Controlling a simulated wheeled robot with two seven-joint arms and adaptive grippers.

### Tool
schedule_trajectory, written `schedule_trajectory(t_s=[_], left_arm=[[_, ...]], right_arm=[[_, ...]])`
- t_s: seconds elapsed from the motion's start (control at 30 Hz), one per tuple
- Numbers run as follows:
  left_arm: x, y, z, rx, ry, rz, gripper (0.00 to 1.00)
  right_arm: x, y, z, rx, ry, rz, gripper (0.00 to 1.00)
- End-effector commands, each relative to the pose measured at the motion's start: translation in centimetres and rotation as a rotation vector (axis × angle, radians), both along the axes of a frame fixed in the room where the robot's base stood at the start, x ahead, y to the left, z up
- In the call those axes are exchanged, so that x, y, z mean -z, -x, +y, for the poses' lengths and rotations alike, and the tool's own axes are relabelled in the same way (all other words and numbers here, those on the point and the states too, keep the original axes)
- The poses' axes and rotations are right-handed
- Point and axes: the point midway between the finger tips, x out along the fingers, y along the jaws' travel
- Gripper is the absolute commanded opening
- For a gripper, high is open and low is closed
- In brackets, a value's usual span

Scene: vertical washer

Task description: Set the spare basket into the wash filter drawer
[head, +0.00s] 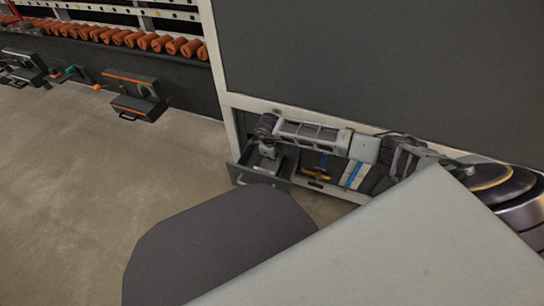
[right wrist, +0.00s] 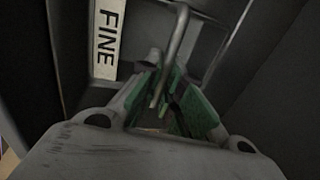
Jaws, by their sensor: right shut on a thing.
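The open filter drawer (head: 243,178) stands out from the low part of the dark machine in the head view. My right gripper (head: 267,150) reaches down over its inside. In the right wrist view, the green-padded fingers of my right gripper (right wrist: 170,103) are shut on a bent metal handle (right wrist: 180,45), which I take for the basket's. A white label reading FINE (right wrist: 106,40) is beside it. The basket's body is mostly hidden; I cannot tell whether it rests on the drawer floor. My left gripper is not in view.
Dark walls stand close on both sides in the right wrist view. An open bay (head: 325,175) with orange and blue items lies right of the drawer. A wall rack with orange cylinders (head: 130,39) is at the far left.

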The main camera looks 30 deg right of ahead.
Motion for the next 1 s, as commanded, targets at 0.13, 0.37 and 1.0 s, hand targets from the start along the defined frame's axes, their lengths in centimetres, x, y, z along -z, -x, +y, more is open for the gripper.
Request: schedule_trajectory(t_s=[0.13, 0.37, 1.0], left_arm=[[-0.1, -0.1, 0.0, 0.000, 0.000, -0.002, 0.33], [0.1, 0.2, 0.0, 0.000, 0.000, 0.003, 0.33], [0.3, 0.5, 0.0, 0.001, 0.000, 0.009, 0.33]], right_arm=[[0.2, 0.0, 0.0, 0.000, -0.001, -0.001, 0.00], [0.2, 0.0, 0.0, -0.001, 0.000, 0.000, 0.33], [-1.5, 0.1, 0.2, -0.001, 0.000, -0.001, 0.33]])
